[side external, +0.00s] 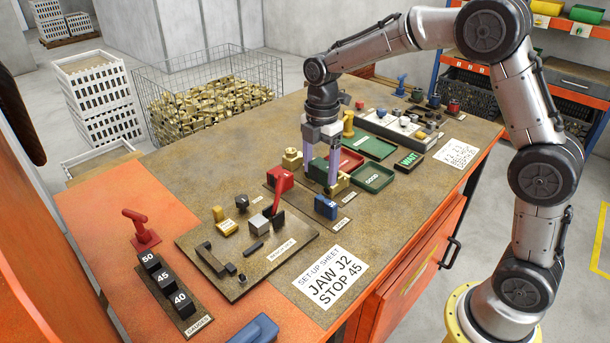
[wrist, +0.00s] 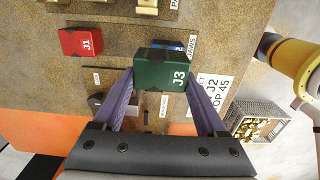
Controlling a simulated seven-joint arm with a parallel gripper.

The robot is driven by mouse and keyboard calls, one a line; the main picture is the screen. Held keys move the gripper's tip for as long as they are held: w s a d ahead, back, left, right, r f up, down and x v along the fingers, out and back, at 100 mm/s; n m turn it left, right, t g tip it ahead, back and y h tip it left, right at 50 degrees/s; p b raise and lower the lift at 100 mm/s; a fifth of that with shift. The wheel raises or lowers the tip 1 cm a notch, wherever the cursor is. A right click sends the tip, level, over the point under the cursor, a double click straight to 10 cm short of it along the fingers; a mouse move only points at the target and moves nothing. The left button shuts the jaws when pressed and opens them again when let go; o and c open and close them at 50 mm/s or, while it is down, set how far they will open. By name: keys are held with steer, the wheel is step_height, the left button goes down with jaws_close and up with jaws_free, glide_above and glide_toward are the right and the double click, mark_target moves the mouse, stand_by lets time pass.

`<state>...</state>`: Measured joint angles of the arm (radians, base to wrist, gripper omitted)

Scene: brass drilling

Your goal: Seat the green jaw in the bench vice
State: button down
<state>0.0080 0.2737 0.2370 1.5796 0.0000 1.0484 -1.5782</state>
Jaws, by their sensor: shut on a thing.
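The green jaw (wrist: 160,72), marked J3, is between the two fingertips of my gripper (wrist: 161,80) in the wrist view. The bench vice (side external: 258,222) sits on a brown plate to the left of my gripper, with a grey block and a dark upright part. The red jaw J1 (side external: 279,180) stands on the jaws plate; it also shows in the wrist view (wrist: 82,42). The blue jaw (side external: 326,207) stands beside my gripper.
The set-up sheet (side external: 332,277) reads JAW J2, STOP 45. Black gauge blocks (side external: 164,280) marked 50, 45 and 40 stand at the front left. A red clamp (side external: 140,228) stands nearby. Green trays (side external: 371,177) and a red tray lie behind my gripper. Bare bench lies right of the sheet.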

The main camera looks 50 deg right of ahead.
steer(key=s+r, duration=0.3)
steer(key=s, duration=0.4)
steer(key=w+a+r+m, duration=0.2)
steer(key=w+a, duration=0.8)
steer(key=w, duration=0.1)
steer(key=shift+w+a+f+n, duration=0.35)
steer(key=shift+a+f, duration=1.5)
steer(key=shift+a, duration=0.7)
steer(key=shift+w+a+f+n, duration=0.3)
steer(key=shift+a+f, duration=1.5)
steer(key=shift+a, duration=0.7)
steer(key=shift+w+a+f+n, duration=0.35)
steer(key=shift+a+f, duration=1.5)
steer(key=shift+a, duration=0.7)
steer(key=shift+f, duration=1.45)
jaws_free()
steer(key=shift+f, duration=0.1)
